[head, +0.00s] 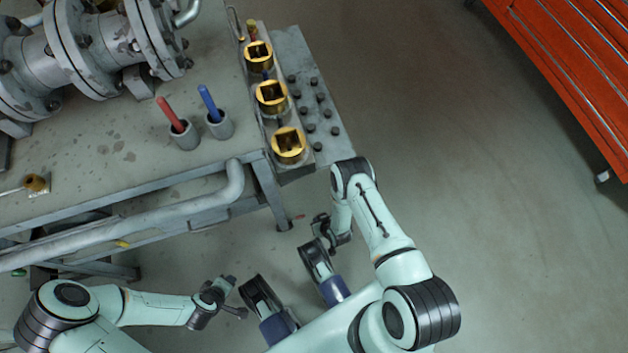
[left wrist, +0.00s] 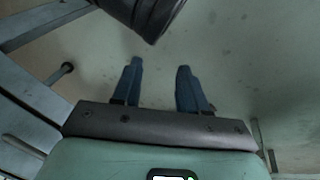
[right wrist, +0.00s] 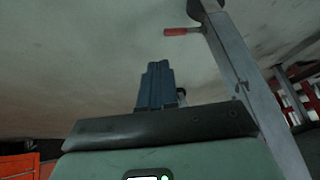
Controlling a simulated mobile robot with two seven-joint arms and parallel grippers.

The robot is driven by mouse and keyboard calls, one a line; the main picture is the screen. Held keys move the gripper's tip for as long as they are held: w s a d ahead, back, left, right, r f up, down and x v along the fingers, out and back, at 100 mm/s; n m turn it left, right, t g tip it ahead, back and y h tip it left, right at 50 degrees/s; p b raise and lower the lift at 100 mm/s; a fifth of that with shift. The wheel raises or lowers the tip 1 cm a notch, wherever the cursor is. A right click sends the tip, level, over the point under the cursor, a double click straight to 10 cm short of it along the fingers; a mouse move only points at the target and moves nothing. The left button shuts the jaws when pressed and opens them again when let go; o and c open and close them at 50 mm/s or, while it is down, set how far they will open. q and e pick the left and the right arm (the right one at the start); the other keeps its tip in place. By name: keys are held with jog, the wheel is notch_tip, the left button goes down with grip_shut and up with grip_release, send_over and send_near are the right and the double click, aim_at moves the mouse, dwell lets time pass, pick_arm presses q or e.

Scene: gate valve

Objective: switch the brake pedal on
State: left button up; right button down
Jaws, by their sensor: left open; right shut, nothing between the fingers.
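A short lever with a red end (right wrist: 182,31) sticks out from a grey table leg (right wrist: 238,75) in the right wrist view. My right gripper (head: 322,228) is shut and empty, low beside the table's front right leg. In the right wrist view its closed fingers (right wrist: 155,68) point below the red lever and are apart from it. My left gripper (head: 236,297) is open and empty over the floor; its spread fingers (left wrist: 158,72) show in the left wrist view.
The grey workbench (head: 110,150) carries flanged pipework (head: 70,50), two cups with a red and a blue handle, and brass sockets (head: 289,146) along its right edge. A thick pipe (head: 150,208) runs along its front. A red cabinet (head: 570,60) stands far right. Floor between is clear.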

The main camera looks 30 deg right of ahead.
pick_arm(q)
jog(key=shift+s+d+r+g+p, duration=0.2)
jog(key=shift+s+d+r, duration=0.15)
jog(key=shift+s, duration=0.25)
jog(key=shift+s+d+r+g+p, duration=0.1)
jog(key=shift+s+d+r+p, duration=0.15)
jog(key=shift+s, duration=0.3)
pick_arm(e)
jog(key=shift+d+v, duration=0.15)
jog(key=shift+v, duration=0.6)
jog(key=shift+d+v, duration=0.15)
jog(key=shift+v, duration=0.65)
jog(key=shift+s, duration=0.1)
pick_arm(q)
jog(key=shift+r, duration=0.1)
